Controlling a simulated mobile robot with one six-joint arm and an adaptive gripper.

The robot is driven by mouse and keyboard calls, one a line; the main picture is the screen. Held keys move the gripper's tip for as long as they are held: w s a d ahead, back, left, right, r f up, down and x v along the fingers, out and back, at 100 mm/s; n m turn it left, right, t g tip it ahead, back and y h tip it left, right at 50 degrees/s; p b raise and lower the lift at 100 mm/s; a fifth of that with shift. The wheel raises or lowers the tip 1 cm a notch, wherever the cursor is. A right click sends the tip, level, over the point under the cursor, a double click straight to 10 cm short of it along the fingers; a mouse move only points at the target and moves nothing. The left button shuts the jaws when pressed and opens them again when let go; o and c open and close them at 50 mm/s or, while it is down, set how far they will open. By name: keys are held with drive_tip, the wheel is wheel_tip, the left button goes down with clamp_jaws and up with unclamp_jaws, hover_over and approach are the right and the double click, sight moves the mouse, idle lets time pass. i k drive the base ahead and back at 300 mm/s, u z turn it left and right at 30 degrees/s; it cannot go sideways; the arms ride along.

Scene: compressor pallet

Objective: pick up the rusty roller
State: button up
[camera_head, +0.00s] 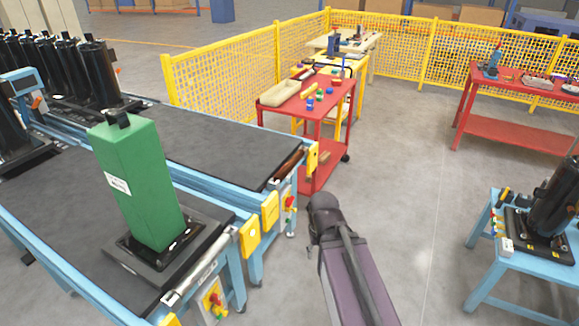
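A rusty brown roller (290,168) lies across the end of the far conveyor, between its yellow end pieces, close to the red cart. A second roller (203,265), silvery, sits at the end of the near conveyor. Part of my arm reaches up from the bottom edge, right of the conveyors, and ends in a dark rounded joint below the rusty roller in the picture. I cannot make out my gripper's fingers in this view.
A green box-shaped unit (138,183) stands on a black pallet (125,272) on the near conveyor. A red cart (310,115) with parts stands behind the far conveyor's end. A blue stand (515,262) is at right. Grey floor (405,185) between is clear.

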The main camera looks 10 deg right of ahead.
sight(288, 166)
drive_tip(key=z, duration=0.05)
drive_tip(key=i, duration=1)
drive_tip(key=u, duration=0.05)
